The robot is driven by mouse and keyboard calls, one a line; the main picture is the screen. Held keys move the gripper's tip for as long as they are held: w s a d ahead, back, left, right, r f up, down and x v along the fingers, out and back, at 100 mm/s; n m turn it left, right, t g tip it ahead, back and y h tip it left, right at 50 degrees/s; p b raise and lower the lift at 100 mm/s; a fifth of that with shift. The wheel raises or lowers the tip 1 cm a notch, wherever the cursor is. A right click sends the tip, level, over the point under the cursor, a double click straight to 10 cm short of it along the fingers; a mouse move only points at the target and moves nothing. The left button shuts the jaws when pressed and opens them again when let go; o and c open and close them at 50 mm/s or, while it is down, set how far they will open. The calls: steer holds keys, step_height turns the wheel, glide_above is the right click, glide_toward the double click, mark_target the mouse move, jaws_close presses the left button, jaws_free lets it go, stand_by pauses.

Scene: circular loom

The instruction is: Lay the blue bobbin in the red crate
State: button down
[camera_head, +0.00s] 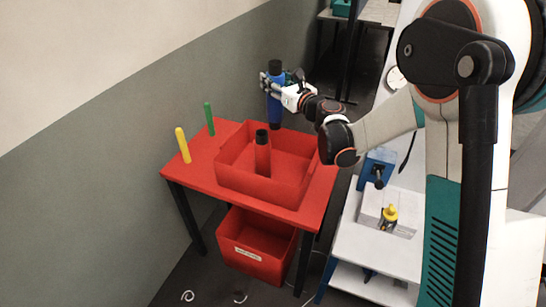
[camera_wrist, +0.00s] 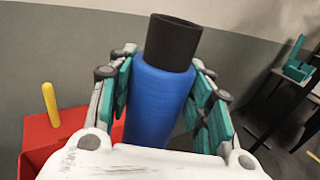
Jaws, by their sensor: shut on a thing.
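The blue bobbin (camera_head: 274,108), a blue cylinder with dark ends, is held upright in my gripper (camera_head: 275,81). In the wrist view the blue bobbin (camera_wrist: 158,98) stands between the teal finger pads of my gripper (camera_wrist: 160,95), which is shut on it. In the head view it is raised over the far side of the red crate (camera_head: 232,184), an open-topped box on the red table. The bobbin's lower end shows near the crate's far rim; its exact height above it is hard to tell.
A yellow peg (camera_head: 183,146) and a green peg (camera_head: 209,119) stand on the red table (camera_head: 190,178) left of the crate. Another red crate (camera_head: 255,246) with a label sits below the table. White machine parts with a yellow-topped piece (camera_head: 389,214) are at the right.

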step_height(320, 180, down, 18)
steer(key=b, duration=0.6)
steer(key=shift+f, duration=0.2)
steer(key=shift+w, duration=0.1)
steer(key=c, duration=0.8)
jaws_free()
steer(key=shift+f, duration=0.1)
